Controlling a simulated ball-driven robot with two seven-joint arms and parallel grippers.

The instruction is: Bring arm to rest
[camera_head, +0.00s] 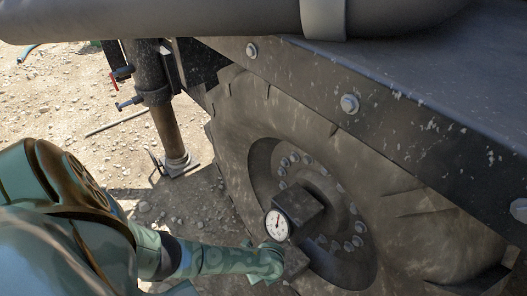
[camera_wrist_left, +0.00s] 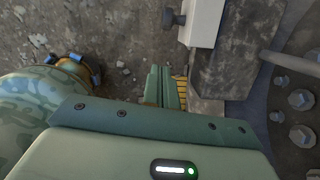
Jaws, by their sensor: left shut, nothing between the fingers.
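My left arm comes in from the left in the head view and reaches low toward a large muddy wheel (camera_head: 250,130). My left gripper (camera_head: 270,263) is beside the wheel's hub block, just below a round white dial gauge (camera_head: 277,224). In the left wrist view its green fingers (camera_wrist_left: 168,88) are together with nothing between them. The hub block (camera_wrist_left: 225,60) is close to the right of the fingers there. A pale box-shaped part (camera_wrist_left: 202,22) is above it. My right gripper is in neither view.
Wheel bolts (camera_wrist_left: 302,100) ring the hub at the right. A dark chassis beam (camera_head: 390,135) slopes above the wheel. A support jack (camera_head: 168,125) with a red-marked lever stands at the upper left. Stony ground (camera_head: 60,110) lies open at the left.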

